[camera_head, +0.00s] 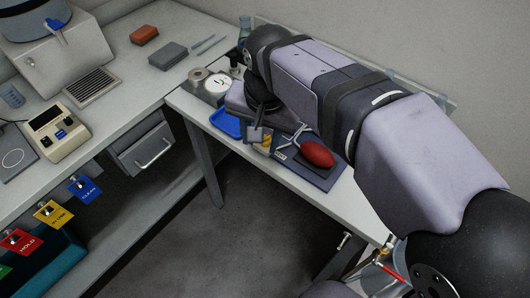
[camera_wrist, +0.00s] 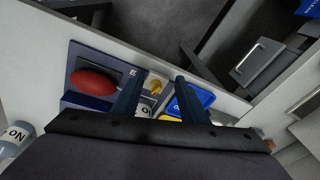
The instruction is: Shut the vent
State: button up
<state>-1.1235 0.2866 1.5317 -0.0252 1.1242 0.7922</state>
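No part in either view is clearly recognisable as the vent. At the upper left of the head view stands a pale instrument (camera_head: 62,62) with a dark rounded top. A slatted grey grille (camera_head: 91,87) lies at its front; I cannot tell whether it belongs to the vent. My gripper (camera_head: 260,133) points down over the right-hand bench, far from the instrument. In the wrist view my gripper (camera_wrist: 156,88) shows its two dark fingers apart, with nothing held between them. My arm hides part of the right-hand bench.
Below my gripper are a blue tray (camera_head: 226,123) and a dark mat (camera_head: 318,179) with a red bulb (camera_head: 318,154). A beige device (camera_head: 56,131) stands on the left bench. Coloured tags hang along its front edge, including a yellow one (camera_head: 54,213). Open floor (camera_head: 240,230) lies between the benches.

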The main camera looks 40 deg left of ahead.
aim_at(266, 139)
jog(key=shift+w+a+f+n+t+b, duration=0.35)
jog(key=shift+w+a+f+n+t, duration=0.1)
jog(key=shift+w+f, duration=0.4)
jog(key=shift+w+a+f+n+t+b, duration=0.35)
jog(key=shift+w+f, duration=0.25)
jog(key=shift+f, duration=0.5)
jog(key=shift+w+a+f+n+t+b, duration=0.45)
jog(key=shift+w+f, duration=0.3)
jog(key=shift+f, duration=0.2)
jog(key=shift+d, duration=0.1)
grip_shut()
